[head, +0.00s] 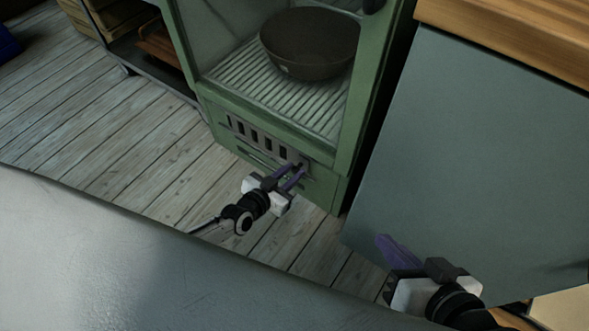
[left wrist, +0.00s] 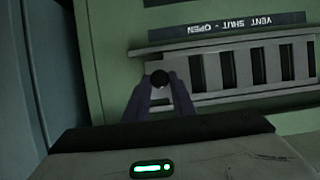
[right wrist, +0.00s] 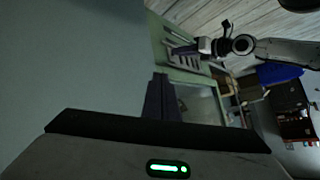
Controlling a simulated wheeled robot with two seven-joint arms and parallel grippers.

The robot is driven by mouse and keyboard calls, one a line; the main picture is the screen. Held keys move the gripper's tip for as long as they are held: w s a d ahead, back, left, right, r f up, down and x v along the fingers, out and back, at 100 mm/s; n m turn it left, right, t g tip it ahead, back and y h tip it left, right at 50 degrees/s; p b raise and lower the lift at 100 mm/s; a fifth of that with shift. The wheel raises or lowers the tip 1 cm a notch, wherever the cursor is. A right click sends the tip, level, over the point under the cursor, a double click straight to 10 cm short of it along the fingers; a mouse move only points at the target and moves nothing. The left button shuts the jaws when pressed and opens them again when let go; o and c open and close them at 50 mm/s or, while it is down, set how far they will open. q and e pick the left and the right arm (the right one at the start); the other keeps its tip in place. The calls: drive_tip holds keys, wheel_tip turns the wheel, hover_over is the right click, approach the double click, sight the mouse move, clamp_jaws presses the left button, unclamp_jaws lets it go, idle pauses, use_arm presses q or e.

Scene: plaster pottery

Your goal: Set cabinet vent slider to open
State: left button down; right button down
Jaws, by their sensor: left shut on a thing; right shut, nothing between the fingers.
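The green cabinet (head: 340,195) has a grey slotted vent slider (head: 255,136) low on its front. In the left wrist view, the slider's slots (left wrist: 260,68) look dark, and a small round dark knob (left wrist: 161,78) stands at the plate's left end. An upside-down label (left wrist: 222,24) reads "VENT SHUT - OPEN", its OPEN end toward the left there. My left gripper (head: 297,170) is shut on the knob, at the slider's right end in the head view. My right gripper (head: 385,242) is shut and empty, in front of the grey-green panel.
A dark bowl (head: 310,42) sits on the ribbed shelf inside the cabinet. A grey-green panel (head: 480,150) with a wooden top (head: 520,40) stands to the right. A pale surface (head: 90,260) fills the lower left. Plank floor (head: 100,130) is clear left of the cabinet.

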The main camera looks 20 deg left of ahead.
use_arm(q)
drive_tip(key=c, duration=1.5)
unclamp_jaws()
drive_tip(key=shift+s+d, duration=0.15)
drive_tip(key=shift+d, duration=0.2)
drive_tip(key=shift+a, duration=0.1)
use_arm(e)
drive_tip(key=shift+r, duration=0.1)
use_arm(q)
drive_tip(key=shift+s+a+r, duration=0.1)
drive_tip(key=shift+s, duration=0.05)
drive_tip(key=shift+p+v, duration=2.7)
drive_tip(key=shift+v, duration=2.2)
use_arm(e)
drive_tip(key=shift+s+d+f+g+h, duration=0.2)
drive_tip(key=shift+s+d+f+h, duration=0.1)
drive_tip(key=shift+d+f+h, duration=0.35)
drive_tip(key=shift+s+d+f+g+h, duration=0.25)
drive_tip(key=shift+d+f+h, duration=0.15)
drive_tip(key=shift+d, duration=0.45)
